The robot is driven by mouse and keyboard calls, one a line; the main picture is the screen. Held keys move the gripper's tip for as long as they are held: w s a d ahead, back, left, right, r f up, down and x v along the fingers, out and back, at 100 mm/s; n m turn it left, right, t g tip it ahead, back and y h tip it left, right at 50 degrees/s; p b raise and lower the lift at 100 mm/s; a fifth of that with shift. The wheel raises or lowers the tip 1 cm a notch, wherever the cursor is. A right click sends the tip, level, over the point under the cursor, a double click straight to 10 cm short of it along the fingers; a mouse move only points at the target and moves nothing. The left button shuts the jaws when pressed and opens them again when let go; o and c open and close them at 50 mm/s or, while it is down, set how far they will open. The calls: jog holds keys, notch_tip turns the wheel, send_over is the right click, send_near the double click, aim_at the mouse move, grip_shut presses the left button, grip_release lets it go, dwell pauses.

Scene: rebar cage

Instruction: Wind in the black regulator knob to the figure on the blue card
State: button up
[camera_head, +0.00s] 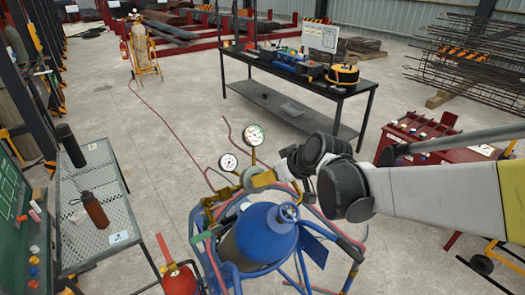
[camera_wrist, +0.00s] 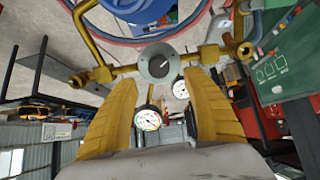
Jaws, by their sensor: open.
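The regulator (camera_head: 240,177) sits above a blue cylinder (camera_head: 270,232) on a blue-framed cart, with two white dial gauges (camera_head: 253,135) (camera_head: 228,162). In the head view my gripper (camera_head: 266,180) partly covers the regulator. A blue plate (camera_head: 314,249) hangs on the cart; no figure is readable on it.
A mesh table (camera_head: 90,205) with a brown bottle (camera_head: 95,210) stands at left. A red extinguisher (camera_head: 180,280) is at the cart's front left. A black bench (camera_head: 290,75) stands behind and a red chest (camera_head: 420,140) at right. Hoses lie on the floor.

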jog(key=x, duration=0.7)
jog(key=shift+w+a+f+b, duration=0.1)
jog(key=shift+w+f+b, duration=0.2)
jog(key=shift+b, duration=0.1)
jog(key=shift+r, duration=0.1)
jog(key=c, duration=1.2)
